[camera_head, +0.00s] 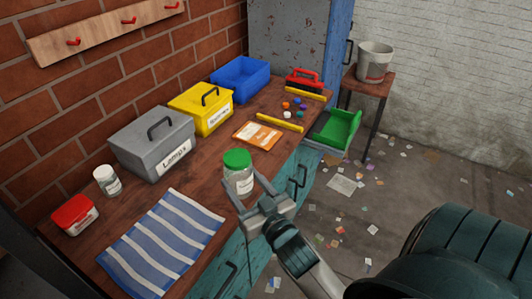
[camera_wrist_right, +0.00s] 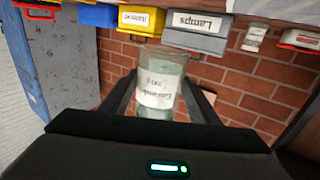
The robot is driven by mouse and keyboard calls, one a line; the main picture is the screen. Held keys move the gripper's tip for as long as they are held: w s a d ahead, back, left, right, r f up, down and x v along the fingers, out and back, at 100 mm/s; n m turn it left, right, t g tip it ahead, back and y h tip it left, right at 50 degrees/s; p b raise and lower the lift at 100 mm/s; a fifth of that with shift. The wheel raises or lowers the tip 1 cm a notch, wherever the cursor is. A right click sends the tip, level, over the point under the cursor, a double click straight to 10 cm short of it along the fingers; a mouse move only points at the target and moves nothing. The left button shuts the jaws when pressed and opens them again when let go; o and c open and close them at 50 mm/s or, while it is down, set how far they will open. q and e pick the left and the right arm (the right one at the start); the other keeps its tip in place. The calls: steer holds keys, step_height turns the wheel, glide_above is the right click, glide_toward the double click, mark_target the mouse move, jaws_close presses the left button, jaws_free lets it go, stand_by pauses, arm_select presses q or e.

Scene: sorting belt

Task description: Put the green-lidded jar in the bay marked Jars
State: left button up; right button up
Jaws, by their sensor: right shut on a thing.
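The green-lidded jar (camera_head: 238,183) is clear glass with a white label. It looks upright at the bench's front edge in the head view; I cannot tell whether its base touches the bench. My right gripper (camera_head: 257,193) is shut on its body from the front right. My left gripper is not in view. No bay with a readable Jars label shows.
Along the wall stand a grey Lamps box (camera_head: 152,141), a yellow labelled box (camera_head: 201,110) and a blue bin (camera_head: 240,79). A white-lidded jar (camera_head: 107,181), red-lidded box (camera_head: 74,214), striped cloth (camera_head: 163,243), orange packet (camera_head: 258,134) and green tray (camera_head: 336,133) are also around.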

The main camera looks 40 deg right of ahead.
steer(key=s+a+r+n+y, duration=0.1)
steer(key=s+a+r, duration=0.1)
steer(key=s+a, duration=0.4)
steer(key=a, duration=0.2)
steer(key=shift+a+r+y, duration=0.3)
steer(key=shift+r+y, duration=0.05)
steer(key=shift+y, duration=0.05)
